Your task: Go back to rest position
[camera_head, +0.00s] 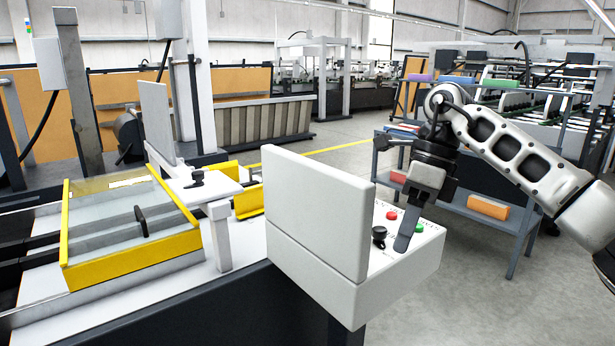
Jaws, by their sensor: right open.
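My right arm comes in from the right, and its right gripper (405,238) points down at the white control box (330,268). The dark fingers overlap the box's top panel between a black knob (379,233) and a green button (419,227). The gripper is open and I see nothing held in it. I cannot tell whether the fingertips touch the panel. A red button (391,215) shows just left of the fingers. My left gripper is not in view.
A yellow-framed clear guard (130,262) and machine bed lie at left. An upright white panel (315,210) stands on the box's left side. A blue-grey shelf cart (470,208) with coloured boxes stands behind my right arm. Grey floor at right is open.

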